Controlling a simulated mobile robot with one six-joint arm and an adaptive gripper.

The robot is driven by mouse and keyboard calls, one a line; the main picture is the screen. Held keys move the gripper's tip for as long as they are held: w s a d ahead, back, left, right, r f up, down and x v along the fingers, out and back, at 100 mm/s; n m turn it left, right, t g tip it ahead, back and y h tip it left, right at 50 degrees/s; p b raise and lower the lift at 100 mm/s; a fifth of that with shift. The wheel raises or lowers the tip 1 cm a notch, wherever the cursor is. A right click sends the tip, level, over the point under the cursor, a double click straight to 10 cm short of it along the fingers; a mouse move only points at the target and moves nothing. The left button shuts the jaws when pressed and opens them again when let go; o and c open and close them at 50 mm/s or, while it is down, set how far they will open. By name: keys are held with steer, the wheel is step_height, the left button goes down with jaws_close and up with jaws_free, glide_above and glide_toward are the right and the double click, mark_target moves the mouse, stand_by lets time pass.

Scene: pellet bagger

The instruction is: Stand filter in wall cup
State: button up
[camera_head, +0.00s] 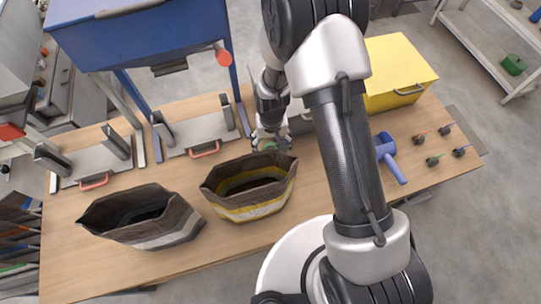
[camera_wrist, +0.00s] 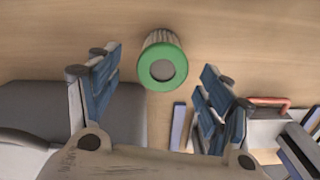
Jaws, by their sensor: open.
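The filter (camera_wrist: 162,65) is a pleated pale cylinder with a green end ring, and it shows at the upper middle of the wrist view. In the head view only a bit of its green (camera_head: 270,145) shows below my gripper, on the wooden table behind the yellow-striped bag. My gripper (camera_head: 268,138) hangs over it, pointing down. In the wrist view my gripper's blue-padded fingers (camera_wrist: 161,75) are spread wide, one to each side of the filter, with gaps and nothing held. I cannot pick out the wall cup in either view.
The yellow-striped open bag (camera_head: 250,205) stands just in front of my gripper, with a grey-striped bag (camera_head: 150,232) to its left. A blue machine (camera_head: 145,35) stands behind. A yellow box (camera_head: 400,70) and a blue tool (camera_head: 390,160) lie right of my arm.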

mark_target(270, 150)
step_height(270, 150, down, 4)
steer(key=shift+s+a+r+b, duration=0.1)
steer(key=shift+a+r+b, duration=0.05)
steer(key=shift+r+b, duration=0.15)
steer(key=shift+c, duration=0.4)
steer(key=c, duration=1.2)
